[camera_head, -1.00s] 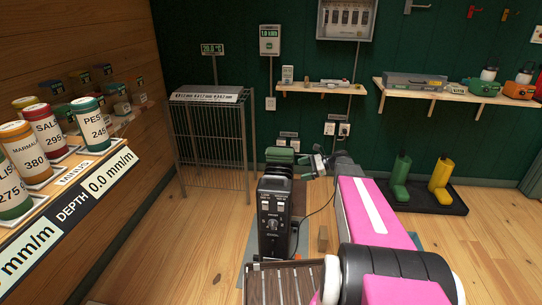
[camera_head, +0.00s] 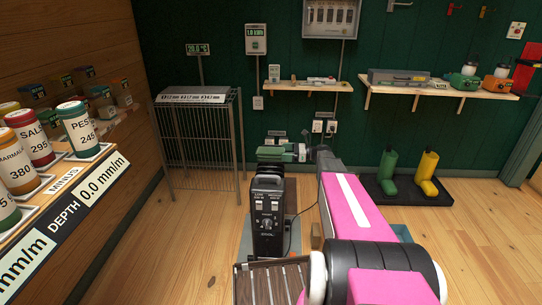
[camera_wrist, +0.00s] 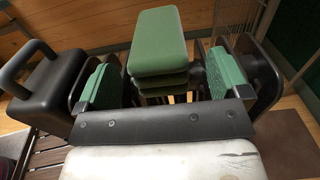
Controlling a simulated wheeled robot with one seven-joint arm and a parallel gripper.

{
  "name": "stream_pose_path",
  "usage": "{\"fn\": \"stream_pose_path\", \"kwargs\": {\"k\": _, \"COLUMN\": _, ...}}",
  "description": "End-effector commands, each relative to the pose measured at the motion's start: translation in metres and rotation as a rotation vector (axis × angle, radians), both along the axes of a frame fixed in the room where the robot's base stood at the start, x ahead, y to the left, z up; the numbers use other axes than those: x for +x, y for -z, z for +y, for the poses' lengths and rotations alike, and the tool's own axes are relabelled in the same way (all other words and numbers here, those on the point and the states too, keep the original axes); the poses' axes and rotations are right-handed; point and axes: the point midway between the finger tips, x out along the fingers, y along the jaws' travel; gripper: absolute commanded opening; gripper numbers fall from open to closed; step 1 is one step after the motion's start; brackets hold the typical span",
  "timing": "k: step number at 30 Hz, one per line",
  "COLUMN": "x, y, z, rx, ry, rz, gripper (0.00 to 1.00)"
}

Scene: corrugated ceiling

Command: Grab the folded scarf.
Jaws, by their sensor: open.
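The folded scarf is a green, layered stack (camera_wrist: 160,42) in the upper middle of the wrist view. In the head view, a green shape on top of a black upright unit (camera_head: 268,151) appears to be the same scarf. My gripper (camera_wrist: 164,80) is open, with a green-padded finger on each side of the stack. Gaps show between the pads and the stack, so I see no grip. In the head view my gripper (camera_head: 298,153) is at the scarf's right side, small and partly merged with it. The scarf's underside is hidden.
The black unit with dials (camera_head: 267,222) stands below the scarf. A dark slatted surface (camera_head: 272,284) lies in front of it. A wire rack (camera_head: 200,145) stands to the left. Green and yellow boots (camera_head: 408,180) stand on a tray at right.

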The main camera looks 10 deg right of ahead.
Motion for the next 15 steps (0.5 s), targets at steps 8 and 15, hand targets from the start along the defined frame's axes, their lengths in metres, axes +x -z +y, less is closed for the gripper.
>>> {"fn": "stream_pose_path", "kwargs": {"k": 8, "x": 0.005, "y": -0.005, "z": 0.038, "rx": -0.001, "ry": -0.003, "rz": 0.0, "gripper": 0.94}}
{"fn": "stream_pose_path", "kwargs": {"k": 15, "x": 0.007, "y": -0.005, "z": 0.045, "rx": -0.001, "ry": 0.0, "rz": 0.0, "gripper": 0.94}}
